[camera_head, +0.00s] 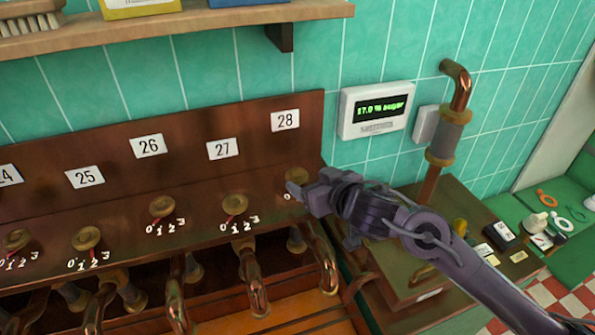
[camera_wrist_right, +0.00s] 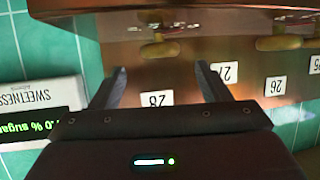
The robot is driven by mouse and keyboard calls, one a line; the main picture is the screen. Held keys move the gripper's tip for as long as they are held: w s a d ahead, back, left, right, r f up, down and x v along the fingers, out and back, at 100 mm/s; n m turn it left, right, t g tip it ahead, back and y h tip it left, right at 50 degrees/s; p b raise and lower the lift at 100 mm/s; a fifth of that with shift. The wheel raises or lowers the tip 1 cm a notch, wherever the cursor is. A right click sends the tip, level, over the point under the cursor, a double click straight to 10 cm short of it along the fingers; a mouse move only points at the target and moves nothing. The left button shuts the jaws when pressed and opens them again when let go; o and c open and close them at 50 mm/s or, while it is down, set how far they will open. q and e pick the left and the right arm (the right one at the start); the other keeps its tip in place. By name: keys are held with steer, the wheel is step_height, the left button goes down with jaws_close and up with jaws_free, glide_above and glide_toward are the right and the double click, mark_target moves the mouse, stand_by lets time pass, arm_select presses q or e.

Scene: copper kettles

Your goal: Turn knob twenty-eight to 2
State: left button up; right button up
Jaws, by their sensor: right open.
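Knob twenty-eight (camera_head: 297,174) is a round brass knob on the dark wooden panel, below the white label 28 (camera_head: 285,120). My right gripper (camera_head: 296,191) is in front of it and covers most of its scale. The upside-down right wrist view shows the brass knob (camera_wrist_right: 160,50) ahead of and between the two open fingers (camera_wrist_right: 161,72), apparently clear of both. A small reddish pointer shows at the knob, but I cannot tell which number it marks. My left gripper is not in view.
Knob 27 (camera_head: 234,204) and knob 26 (camera_head: 162,207) sit to the left, each with a 0 to 3 scale. Copper pipes (camera_head: 253,285) run below. A sugar display (camera_head: 376,109) and a wall pipe (camera_head: 447,125) stand right. A shelf (camera_head: 200,20) overhangs the panel.

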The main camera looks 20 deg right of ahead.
mark_target(299, 175)
steer(key=x, duration=0.3)
steer(key=shift+w+a+f, duration=0.1)
steer(key=shift+w+a, duration=0.05)
steer(key=shift+w, duration=0.2)
steer(key=shift+w+a+f, duration=0.15)
steer(key=shift+w+f, duration=0.15)
steer(key=shift+w, duration=0.35)
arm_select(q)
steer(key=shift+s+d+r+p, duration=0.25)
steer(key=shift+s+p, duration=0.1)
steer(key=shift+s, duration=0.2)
arm_select(e)
steer(key=c, duration=1)
